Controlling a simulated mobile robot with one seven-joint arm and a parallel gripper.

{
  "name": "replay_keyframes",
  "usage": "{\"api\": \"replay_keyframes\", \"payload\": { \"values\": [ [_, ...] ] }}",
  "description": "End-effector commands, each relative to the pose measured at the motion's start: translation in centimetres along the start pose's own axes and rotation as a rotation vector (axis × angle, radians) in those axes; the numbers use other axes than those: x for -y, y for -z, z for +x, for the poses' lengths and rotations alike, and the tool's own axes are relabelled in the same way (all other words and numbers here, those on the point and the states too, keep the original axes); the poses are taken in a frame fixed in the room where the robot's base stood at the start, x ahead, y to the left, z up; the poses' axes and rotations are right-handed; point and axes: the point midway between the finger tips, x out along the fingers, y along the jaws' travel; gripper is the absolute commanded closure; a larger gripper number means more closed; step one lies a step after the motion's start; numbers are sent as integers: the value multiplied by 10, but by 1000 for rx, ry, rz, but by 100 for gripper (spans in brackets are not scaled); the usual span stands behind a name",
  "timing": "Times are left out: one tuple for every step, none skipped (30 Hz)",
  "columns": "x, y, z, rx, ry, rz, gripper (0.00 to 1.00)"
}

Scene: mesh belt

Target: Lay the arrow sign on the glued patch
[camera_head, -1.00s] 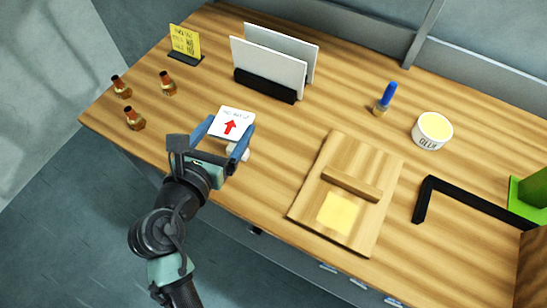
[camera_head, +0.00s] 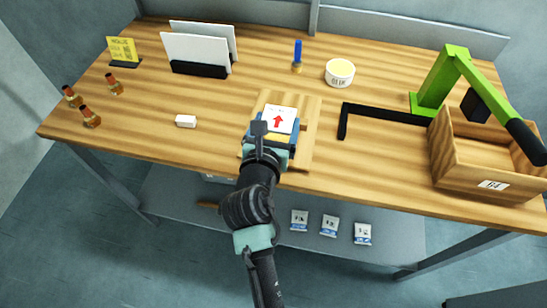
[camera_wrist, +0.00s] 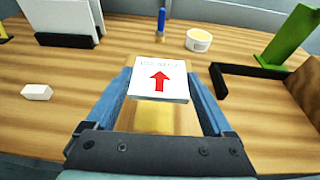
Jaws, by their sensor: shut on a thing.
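The arrow sign (camera_head: 281,119) is a white square plate with a red arrow. My gripper (camera_head: 273,134) is shut on the arrow sign and holds it above the wooden board (camera_head: 303,145). In the wrist view the sign (camera_wrist: 160,80) sits between the two blue fingers, its arrow pointing away from me. The glued patch (camera_wrist: 152,119) shows as a yellowish area below and nearer than the sign in the wrist view. In the head view the sign and gripper hide most of the patch and part of the board.
A white block (camera_head: 186,121) lies left of the board. A black L-shaped bar (camera_head: 378,112) lies to the right, before a wooden box (camera_head: 488,165) and a green lever press (camera_head: 440,80). A glue tub (camera_head: 340,72) and blue-handled brush (camera_head: 297,58) stand behind.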

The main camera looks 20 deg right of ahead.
Motion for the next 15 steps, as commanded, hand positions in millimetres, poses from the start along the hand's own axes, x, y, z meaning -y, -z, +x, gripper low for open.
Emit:
{"api": "replay_keyframes", "payload": {
  "values": [
    [1,13,4,-4,2,-2,67],
    [1,20,6,-5,1,-3,67],
    [1,27,8,-4,2,-2,67],
    [1,33,10,-4,1,-3,67],
    [1,37,11,-5,1,-1,67],
    [1,42,12,-4,1,-3,67],
    [0,46,14,-3,0,-1,67],
    [0,48,14,-3,0,-1,67],
    [0,50,15,-2,1,-1,67],
    [0,52,16,-2,1,-1,67],
    [0,56,17,-3,1,-1,67],
    [0,61,18,-4,0,-2,67],
    [0,66,20,-4,0,-2,67],
    [0,71,21,-4,0,-2,67],
    [0,77,23,-4,1,-2,67]
  ]
}}
